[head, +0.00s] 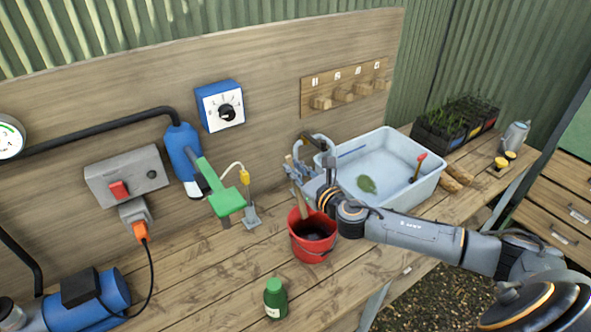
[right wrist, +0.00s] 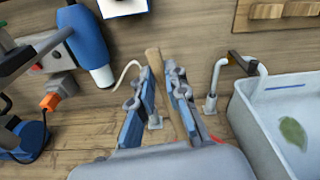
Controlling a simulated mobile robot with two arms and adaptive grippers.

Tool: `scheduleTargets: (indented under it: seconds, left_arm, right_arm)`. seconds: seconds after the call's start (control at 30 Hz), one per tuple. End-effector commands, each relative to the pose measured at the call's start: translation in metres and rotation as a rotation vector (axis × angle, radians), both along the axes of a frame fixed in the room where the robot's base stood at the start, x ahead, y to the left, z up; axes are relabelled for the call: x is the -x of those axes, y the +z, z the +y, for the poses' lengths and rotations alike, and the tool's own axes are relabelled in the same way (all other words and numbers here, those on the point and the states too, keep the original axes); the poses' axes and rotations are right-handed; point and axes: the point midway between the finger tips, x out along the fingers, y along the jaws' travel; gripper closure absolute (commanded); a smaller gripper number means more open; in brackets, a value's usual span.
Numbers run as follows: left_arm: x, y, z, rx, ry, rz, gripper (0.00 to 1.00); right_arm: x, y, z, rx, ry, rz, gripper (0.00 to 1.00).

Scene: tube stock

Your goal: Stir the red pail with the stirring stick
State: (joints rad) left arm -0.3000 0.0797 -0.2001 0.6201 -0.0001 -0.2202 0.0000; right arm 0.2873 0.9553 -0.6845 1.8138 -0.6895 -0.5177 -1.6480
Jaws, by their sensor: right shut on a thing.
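The red pail (head: 314,252) stands upright on the wooden bench in the head view, with dark contents inside. My right gripper (head: 293,172) is above the pail's back left rim, shut on the wooden stirring stick (head: 301,200). The stick slants down toward the pail, and its lower end appears to be inside the pail's mouth; the tip is hidden. In the right wrist view the stick (right wrist: 154,62) runs between the two blue-grey fingers. The pail is mostly hidden there behind my gripper. My left gripper is not in view.
A pale blue basin (head: 412,194) with a leaf in it stands right of the pail, behind my right arm. A green bottle (head: 275,300) stands at front left. A green-handled tool (head: 226,200) and a tap-like fitting (head: 250,217) are left of the pail. The bench front is mostly clear.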

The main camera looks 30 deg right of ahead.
Motion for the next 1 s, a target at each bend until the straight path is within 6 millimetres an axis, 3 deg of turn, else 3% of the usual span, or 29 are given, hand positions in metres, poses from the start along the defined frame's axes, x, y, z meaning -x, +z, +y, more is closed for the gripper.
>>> scheduleTargets:
  seconds: [0.47, 1.0]
  left_arm:
    - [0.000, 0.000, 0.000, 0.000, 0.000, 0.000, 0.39]
    - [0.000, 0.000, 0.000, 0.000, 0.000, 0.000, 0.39]
  right_arm:
    - [0.000, 0.003, 0.000, 0.000, 0.000, -0.001, 1.00]
    - [0.000, 0.049, 0.000, 0.001, 0.000, -0.002, 1.00]
